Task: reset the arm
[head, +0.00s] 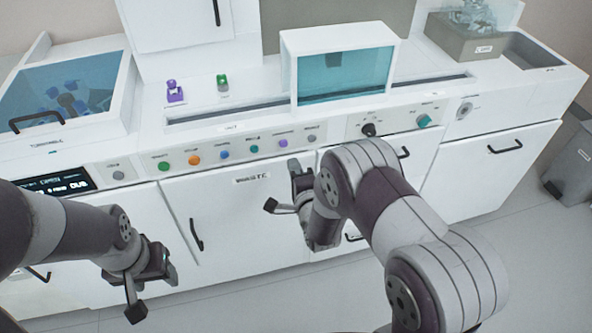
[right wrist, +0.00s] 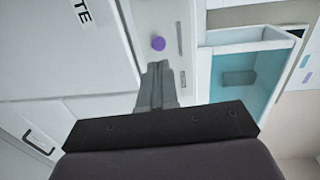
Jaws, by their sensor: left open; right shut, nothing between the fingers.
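My right arm (head: 400,215) reaches in from the lower right of the head view. My right gripper (head: 283,187) is in front of the white cabinet doors, below the row of knobs. In the right wrist view its fingers (right wrist: 161,72) are together with nothing between them. My left gripper (head: 150,287) hangs low at the left of the head view, in front of the lower cabinet. It is open and empty. Both grippers appear apart from the cabinet, though the exact gap is hard to judge.
The white cabinet (head: 235,205) has a panel of coloured knobs (head: 222,154) and black door handles. A teal-windowed box (head: 345,75) stands on the counter, beside purple (head: 175,92) and green (head: 222,82) items. A blue-lidded unit (head: 65,95) is at left. A grey bin (head: 572,160) stands at right.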

